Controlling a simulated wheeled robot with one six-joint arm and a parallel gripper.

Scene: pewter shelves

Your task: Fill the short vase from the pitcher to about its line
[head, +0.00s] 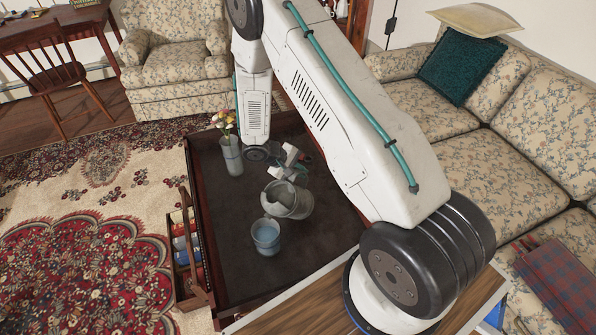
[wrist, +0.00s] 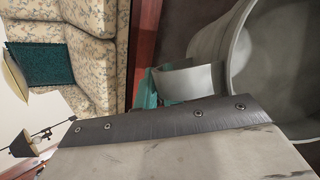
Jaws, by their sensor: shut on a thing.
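The short vase (head: 265,238) is a small bluish glass vessel standing upright on the dark table, with a darker band near its rim. The pitcher (head: 296,209) is grey and rounded, just behind and to the right of the short vase in the head view. It looks tilted, but I cannot tell how far, nor whether anything flows from it. My gripper (head: 297,168) is shut on the pitcher at its far side. In the wrist view the pitcher (wrist: 238,60) fills the upper right, close to the jaws. The level inside the short vase is not clear.
A tall vase with flowers (head: 231,158) stands at the table's far left. The dark table (head: 222,265) has a raised wooden rim and bare room at left and front. A rack of books (head: 183,245) stands beside its left edge. A floral sofa (head: 470,150) is at right.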

